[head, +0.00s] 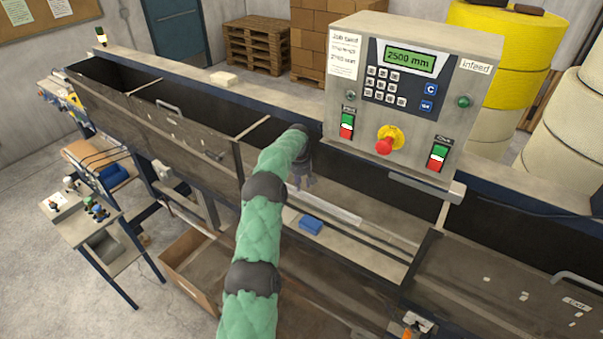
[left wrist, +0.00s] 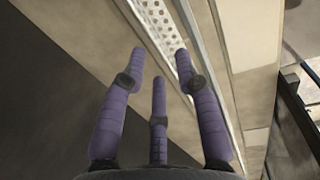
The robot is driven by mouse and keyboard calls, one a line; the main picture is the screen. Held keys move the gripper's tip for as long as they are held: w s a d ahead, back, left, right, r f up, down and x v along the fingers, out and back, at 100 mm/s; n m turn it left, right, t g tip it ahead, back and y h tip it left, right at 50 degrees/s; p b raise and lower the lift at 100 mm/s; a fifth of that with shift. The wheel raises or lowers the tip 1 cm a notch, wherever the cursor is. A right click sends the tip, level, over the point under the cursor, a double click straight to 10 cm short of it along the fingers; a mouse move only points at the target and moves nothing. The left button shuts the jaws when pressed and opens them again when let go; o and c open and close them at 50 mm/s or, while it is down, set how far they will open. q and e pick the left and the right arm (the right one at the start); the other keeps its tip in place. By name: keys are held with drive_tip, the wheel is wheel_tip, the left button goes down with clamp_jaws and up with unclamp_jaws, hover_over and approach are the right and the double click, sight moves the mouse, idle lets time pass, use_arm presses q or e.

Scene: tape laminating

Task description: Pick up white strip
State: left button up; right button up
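A long pale strip (head: 335,209), which looks like the white strip, lies inside the machine's open trough, right of my left gripper. In the left wrist view a white perforated strip (left wrist: 158,22) runs along the trough, just beyond the fingertips; I cannot tell for sure that it is the same piece. My left gripper (head: 303,180) reaches down into the trough, partly hidden by my green-sleeved arm. In the wrist view its purple fingers (left wrist: 160,62) are spread apart with nothing between them. My right gripper is out of view.
A control box (head: 408,90) with a green display overhangs the trough to the right. A blue block (head: 311,225) lies on the near ledge. A raised cover panel (head: 150,125) stands on the left. A cardboard box (head: 190,270) sits below.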

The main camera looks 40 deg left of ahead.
sight(302, 191)
use_arm(q)
wheel_tip(302, 191, down, 2)
drive_tip(key=shift+w+f, duration=0.15)
drive_tip(key=shift+f, duration=0.1)
drive_tip(key=shift+f+p, duration=0.4)
drive_tip(key=shift+f, duration=0.4)
clamp_jaws()
drive_tip(key=shift+r+p, duration=0.55)
drive_tip(key=shift+r, duration=1.7)
